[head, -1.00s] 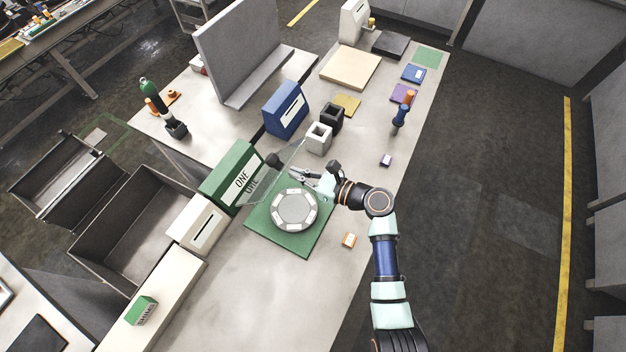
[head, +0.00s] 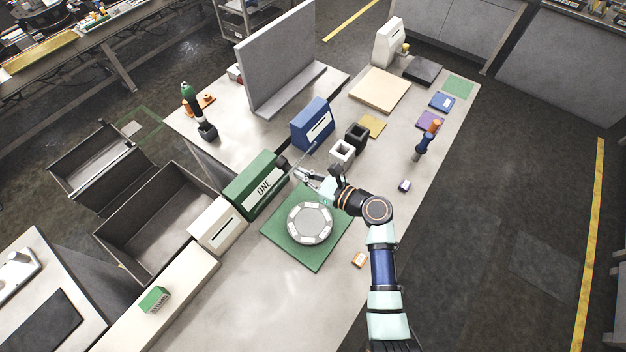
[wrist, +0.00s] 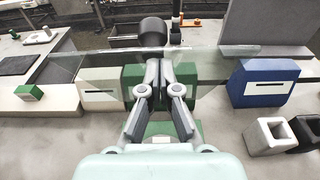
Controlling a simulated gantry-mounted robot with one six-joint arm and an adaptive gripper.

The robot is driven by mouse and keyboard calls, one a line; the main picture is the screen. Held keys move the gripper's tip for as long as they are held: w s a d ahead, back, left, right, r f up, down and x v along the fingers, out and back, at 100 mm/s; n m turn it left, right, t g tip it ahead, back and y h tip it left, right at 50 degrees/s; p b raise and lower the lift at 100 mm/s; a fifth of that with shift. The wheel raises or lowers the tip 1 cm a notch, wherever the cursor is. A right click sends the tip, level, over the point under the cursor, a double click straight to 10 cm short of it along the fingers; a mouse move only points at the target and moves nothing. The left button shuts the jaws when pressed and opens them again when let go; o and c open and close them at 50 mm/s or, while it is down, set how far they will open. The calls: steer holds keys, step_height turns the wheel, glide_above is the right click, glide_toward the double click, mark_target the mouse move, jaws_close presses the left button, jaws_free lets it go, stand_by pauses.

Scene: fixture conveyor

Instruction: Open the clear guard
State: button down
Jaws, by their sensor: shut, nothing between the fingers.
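The clear guard (wrist: 75,66) is a thin see-through panel that spans the wrist view just ahead of my fingers. In the head view it shows only as a faint, nearly edge-on sliver between the green ONE box and my gripper. It stands at the back edge of a green plate (head: 330,251) that carries a round grey fixture (head: 310,223). My gripper (head: 301,172) is shut and empty, with its fingertips (wrist: 166,58) at the panel; I cannot tell whether they touch it. A dark round knob (wrist: 155,27) lies beyond the fingertips.
A blue slotted box (head: 313,124) and white (head: 342,152) and black square holders stand near my gripper. The table front (head: 260,315) is clear.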

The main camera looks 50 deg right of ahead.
steer(key=w+r, duration=0.1)
steer(key=w, duration=0.1)
steer(key=w+r, duration=0.1)
steer(key=w, duration=0.2)
steer(key=w+a+r, duration=0.1)
steer(key=w, duration=0.2)
steer(key=shift+w+r+p, duration=0.1)
steer(key=shift+w+p, duration=0.1)
steer(key=shift+p, duration=0.1)
steer(key=shift+w+a+r, duration=0.15)
steer(key=shift+w, duration=0.85)
steer(key=shift+s, duration=0.1)
steer(key=p+v, duration=0.1)
steer(key=v, duration=0.1)
steer(key=p+v, duration=0.1)
steer(key=v, duration=0.2)
steer(key=shift+r+p, duration=0.2)
steer(key=shift+p, duration=0.15)
steer(key=s+r, duration=0.5)
steer(key=r, duration=0.1)
steer(key=shift+s+d, duration=0.35)
steer(key=shift+s, duration=0.05)
